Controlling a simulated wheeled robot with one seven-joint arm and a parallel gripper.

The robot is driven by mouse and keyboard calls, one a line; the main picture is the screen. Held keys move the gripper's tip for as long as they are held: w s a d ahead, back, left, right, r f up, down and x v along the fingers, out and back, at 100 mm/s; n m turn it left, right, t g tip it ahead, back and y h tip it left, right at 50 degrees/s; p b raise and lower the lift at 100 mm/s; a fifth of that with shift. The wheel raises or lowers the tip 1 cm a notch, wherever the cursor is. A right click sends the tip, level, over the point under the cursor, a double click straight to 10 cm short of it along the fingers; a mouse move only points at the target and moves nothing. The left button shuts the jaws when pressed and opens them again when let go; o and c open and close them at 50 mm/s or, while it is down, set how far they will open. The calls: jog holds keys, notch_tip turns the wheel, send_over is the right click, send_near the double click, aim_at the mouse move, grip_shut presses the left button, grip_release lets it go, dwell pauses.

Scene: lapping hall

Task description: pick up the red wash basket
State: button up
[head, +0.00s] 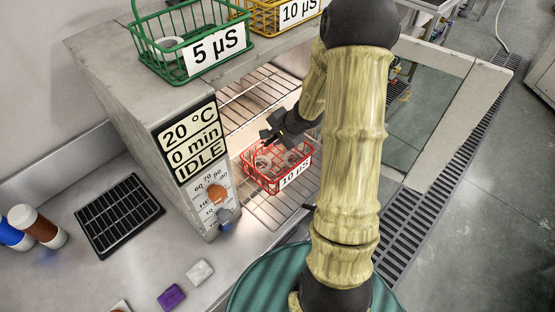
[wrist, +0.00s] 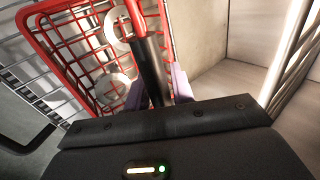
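The red wash basket (head: 281,180) is a wire basket with a "10 µS" label. It rests on a wire rack inside the open lit chamber in the head view. Pale ring-shaped parts lie in it. The basket also fills the upper left of the wrist view (wrist: 62,62). My gripper (head: 271,136) is over the basket, at its handle. In the wrist view its purple fingertips (wrist: 162,92) stand close on both sides of the handle's dark grip, with little gap visible. The gripper appears shut on the handle. My arm hides part of the chamber's right side.
A green basket (head: 200,60) labelled "5 µS" and a yellow basket (head: 268,27) labelled "10 µS" stand on top of the cabinet. An upper wire rack (head: 250,95) is above the basket's level. The open glass door (head: 435,115) is at the right. A control panel (head: 200,165) reads IDLE.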

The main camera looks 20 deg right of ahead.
grip_shut()
jog(key=shift+r, duration=0.2)
jog(key=r+p, duration=0.1)
jog(key=r, duration=0.1)
jog(key=r+p, duration=0.4)
jog(key=shift+s+d+r, duration=0.2)
jog(key=shift+s+r, duration=0.1)
jog(key=shift+s, duration=0.05)
jog(key=s+d, duration=0.3)
jog(key=s, duration=0.5)
jog(key=s+d, duration=0.3)
jog(key=s, duration=0.5)
